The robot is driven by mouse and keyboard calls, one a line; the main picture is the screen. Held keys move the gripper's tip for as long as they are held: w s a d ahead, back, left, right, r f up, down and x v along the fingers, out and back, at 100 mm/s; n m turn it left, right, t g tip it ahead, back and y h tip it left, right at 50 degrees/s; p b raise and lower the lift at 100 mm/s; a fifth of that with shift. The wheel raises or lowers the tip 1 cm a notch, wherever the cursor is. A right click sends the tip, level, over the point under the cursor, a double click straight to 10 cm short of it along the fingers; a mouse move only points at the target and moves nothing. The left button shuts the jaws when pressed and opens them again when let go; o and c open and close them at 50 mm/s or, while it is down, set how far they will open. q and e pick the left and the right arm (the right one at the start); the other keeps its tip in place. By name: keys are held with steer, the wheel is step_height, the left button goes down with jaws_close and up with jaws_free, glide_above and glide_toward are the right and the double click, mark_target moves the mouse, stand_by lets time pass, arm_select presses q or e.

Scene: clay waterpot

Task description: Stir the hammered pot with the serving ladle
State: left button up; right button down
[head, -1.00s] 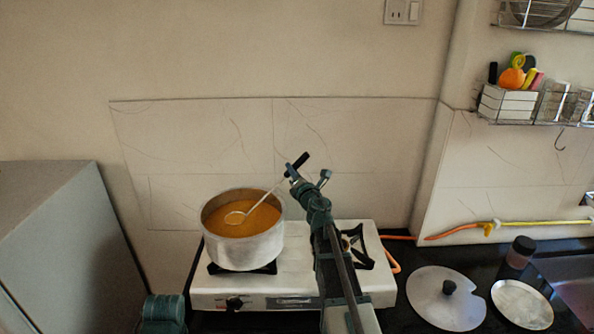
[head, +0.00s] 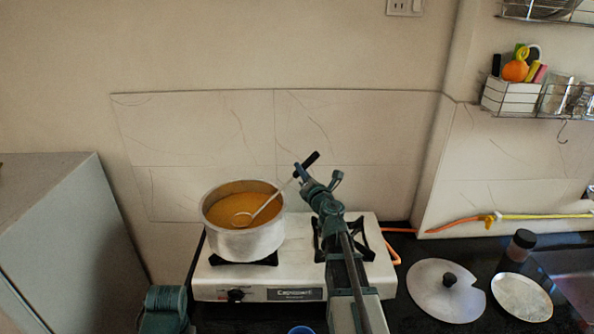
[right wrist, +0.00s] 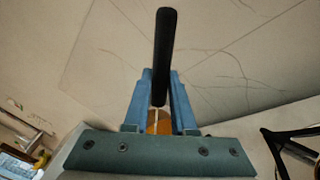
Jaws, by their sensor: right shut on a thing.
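The hammered pot (head: 243,243), silver and full of orange liquid, stands on the left burner of the white stove. The serving ladle (head: 265,205) slants into it from the upper right. Its round bowl lies at the liquid, toward the pot's near side. My right gripper (head: 302,174) is right of the pot and above its rim, shut on the ladle near its black handle. In the right wrist view, the black ladle handle (right wrist: 165,55) rises between the fingers, with a little orange liquid behind. A teal part of my left arm shows at lower left; its gripper fingers are not visible.
The stove's (head: 215,285) right burner is empty, behind my right arm. A round lid (head: 430,295), a dark jar (head: 519,248) and a metal plate (head: 522,297) are on the dark counter at right. A blue rim (head: 300,330) shows at the bottom edge. A grey cabinet (head: 60,240) stands left.

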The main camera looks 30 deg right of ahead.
steer(key=shift+w+d, duration=1.65)
steer(key=shift+w, duration=1.4)
steer(key=shift+s+a, duration=1)
steer(key=shift+a, duration=1.3)
steer(key=s+d+r+p, duration=0.1)
steer(key=d+r+p, duration=0.2)
steer(key=r+p, duration=0.9)
steer(key=shift+s+r+p, duration=0.15)
steer(key=shift+r+p, duration=0.2)
steer(key=shift+p, duration=0.05)
